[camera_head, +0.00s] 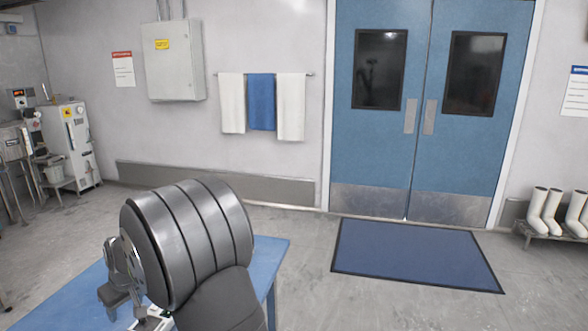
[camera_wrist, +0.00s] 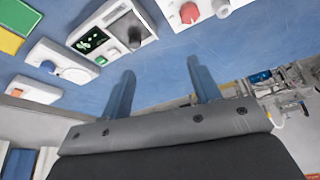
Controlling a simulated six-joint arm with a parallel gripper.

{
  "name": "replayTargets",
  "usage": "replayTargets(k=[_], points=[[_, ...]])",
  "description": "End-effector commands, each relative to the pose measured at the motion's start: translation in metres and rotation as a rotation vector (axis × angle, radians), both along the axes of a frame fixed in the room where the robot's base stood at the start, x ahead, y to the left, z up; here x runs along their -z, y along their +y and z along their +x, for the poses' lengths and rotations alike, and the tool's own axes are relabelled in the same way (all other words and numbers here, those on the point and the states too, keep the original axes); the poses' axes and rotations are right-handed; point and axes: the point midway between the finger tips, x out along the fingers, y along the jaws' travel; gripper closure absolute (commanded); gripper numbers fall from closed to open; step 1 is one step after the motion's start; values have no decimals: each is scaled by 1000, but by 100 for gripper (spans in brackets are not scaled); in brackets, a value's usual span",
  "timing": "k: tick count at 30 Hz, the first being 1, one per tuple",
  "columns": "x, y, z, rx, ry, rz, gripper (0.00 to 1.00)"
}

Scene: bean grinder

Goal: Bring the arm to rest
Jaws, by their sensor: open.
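My gripper (camera_wrist: 160,68) shows in the wrist view as two bluish fingers standing well apart, with nothing between them. Behind the fingers in that view lies the blue tabletop (camera_wrist: 165,82), and I see no contact between fingers and any object. In the head view the rounded grey links of my arm fill the lower left, above the blue table (camera_head: 268,253). They hide much of the tabletop. A metal part at the arm's lower left is too unclear to name.
In the wrist view, a white device with a green display (camera_wrist: 92,40), a white unit with a red knob (camera_wrist: 190,14) and a green block (camera_wrist: 17,14) sit on the table. In the head view, open floor and a blue mat (camera_head: 415,255) lie to the right.

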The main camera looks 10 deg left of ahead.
Motion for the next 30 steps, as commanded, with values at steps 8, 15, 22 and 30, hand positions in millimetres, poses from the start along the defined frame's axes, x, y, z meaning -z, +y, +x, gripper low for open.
replayTargets(k=[8,15,22,30], points=[[24,35,-2,-3,-1,-2,43],[49,68,-27,-3,-1,-2,43],[68,93,-46,-1,-1,-1,43],[78,104,-53,0,-1,0,43]])
